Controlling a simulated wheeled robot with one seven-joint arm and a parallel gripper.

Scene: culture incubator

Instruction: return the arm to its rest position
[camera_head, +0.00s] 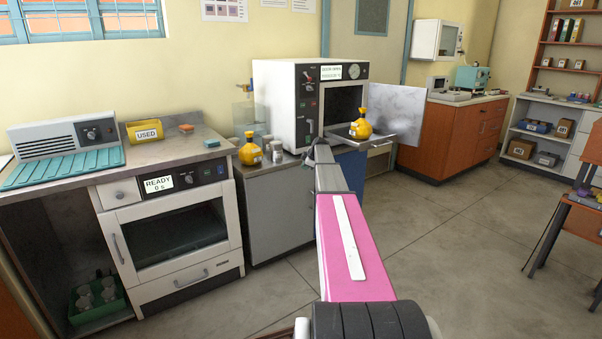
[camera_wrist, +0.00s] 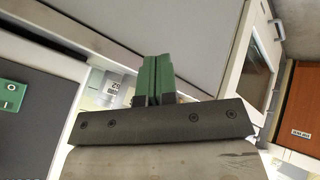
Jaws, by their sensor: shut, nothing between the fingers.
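My arm (camera_head: 345,235), with a pink link, reaches from the bottom middle of the head view toward the counter. Its far end is small and dark near the front of the white cabinet (camera_head: 286,100), and the fingers are hard to make out there. In the wrist view my gripper (camera_wrist: 156,78) shows two green fingers pressed together with nothing between them.
One yellow flask (camera_head: 360,125) stands on a shelf right of my arm's end; another (camera_head: 250,150) stands on the counter to its left. A white oven (camera_head: 175,235) reads READY.

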